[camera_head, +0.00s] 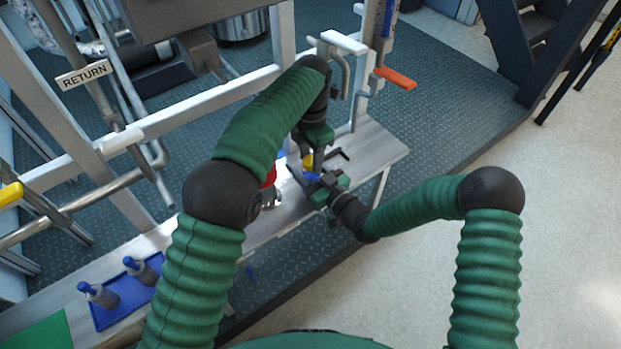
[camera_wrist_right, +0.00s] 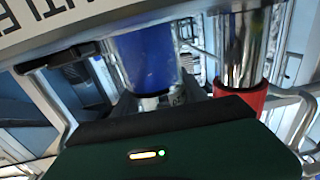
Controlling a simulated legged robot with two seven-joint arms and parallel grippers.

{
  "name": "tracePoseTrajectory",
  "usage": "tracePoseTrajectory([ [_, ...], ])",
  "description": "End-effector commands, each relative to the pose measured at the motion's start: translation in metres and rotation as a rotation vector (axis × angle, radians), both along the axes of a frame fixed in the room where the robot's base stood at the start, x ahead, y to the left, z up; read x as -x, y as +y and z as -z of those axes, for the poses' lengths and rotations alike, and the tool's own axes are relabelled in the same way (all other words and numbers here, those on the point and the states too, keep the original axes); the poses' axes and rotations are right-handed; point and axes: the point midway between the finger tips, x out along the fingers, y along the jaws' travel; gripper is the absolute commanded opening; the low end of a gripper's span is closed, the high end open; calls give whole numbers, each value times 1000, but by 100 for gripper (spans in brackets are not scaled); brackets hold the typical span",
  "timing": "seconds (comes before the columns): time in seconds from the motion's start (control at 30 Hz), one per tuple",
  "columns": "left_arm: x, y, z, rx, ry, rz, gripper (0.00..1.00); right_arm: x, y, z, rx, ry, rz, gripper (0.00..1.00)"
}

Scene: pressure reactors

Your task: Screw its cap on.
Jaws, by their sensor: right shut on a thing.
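My right gripper (camera_head: 313,180) reaches in from the right over the metal bench and is shut on a blue cylindrical piece (camera_head: 312,177). That blue piece is large in the right wrist view (camera_wrist_right: 146,55); its ends are partly hidden, so I cannot tell whether it is a cap alone or on a bottle.
The bottles stand on a blue tray (camera_head: 112,318) beside a green mat (camera_head: 42,335). A chrome cylinder with a red collar (camera_wrist_right: 245,50) is right of the blue piece in the wrist view. Pipes, frame posts and an orange lever (camera_head: 395,78) surround the bench (camera_head: 375,150).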

Motion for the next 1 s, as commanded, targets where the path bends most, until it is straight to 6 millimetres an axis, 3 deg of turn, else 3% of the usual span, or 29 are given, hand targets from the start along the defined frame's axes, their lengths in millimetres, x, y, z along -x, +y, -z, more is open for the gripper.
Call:
tracePoseTrajectory([
  [0.03,0,0,0,0,0,0,30,0,0,0,0,0,0,0],
  [0.27,0,0,0,-1,-1,0,0,0,0,0,0,0,0,0],
  [0.43,-1,0,0,-1,-2,7,0,0,0,0,0,0,0,0],
  [0.53,-1,1,0,-1,-1,96,0,0,0,0,0,0,0,0],
  [0.67,-1,1,0,-1,-1,406,0,0,0,0,0,0,0,0],
  [1.0,-2,2,0,-1,-1,1524,0,1,0,0,0,0,-1,0],
])
